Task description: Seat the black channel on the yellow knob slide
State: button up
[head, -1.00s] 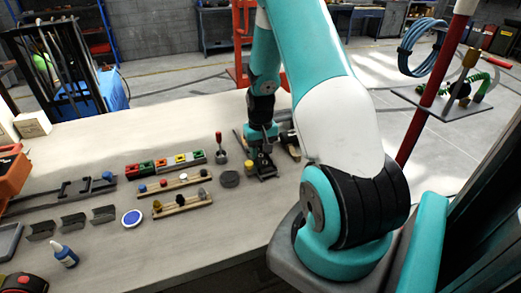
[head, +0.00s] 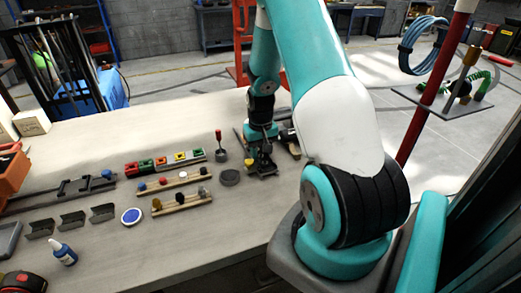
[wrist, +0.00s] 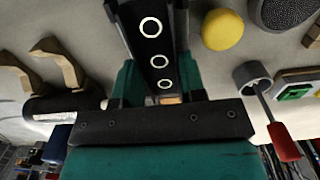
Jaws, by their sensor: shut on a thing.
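My gripper (wrist: 152,75) is shut on a long black piece with three light-ringed holes (wrist: 139,12), which I take for the black channel. The channel runs up out of the wrist view between the two fingers. A round yellow knob (wrist: 222,29) is close to the right of the channel, with a gap in the picture. In the head view my gripper (head: 262,164) is low over the bench, with the yellow knob (head: 249,162) at its left. The slide's body is mostly hidden, and I cannot tell whether the channel touches it.
A grey cup with a red-handled tool (head: 220,154) and a dark round pad (head: 230,177) are left of my gripper. Wooden knob racks (head: 183,206) and coloured blocks (head: 165,162) lie further left. A wooden-handled tool (head: 293,147) is close at the right.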

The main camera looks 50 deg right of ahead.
aim_at(261, 155)
jog(key=shift+f, duration=0.2)
dwell(0.5)
jog(key=o, duration=1.4)
jog(key=shift+r, duration=0.1)
jog(key=shift+r+p, duration=2.3)
jog(key=shift+r, duration=0.65)
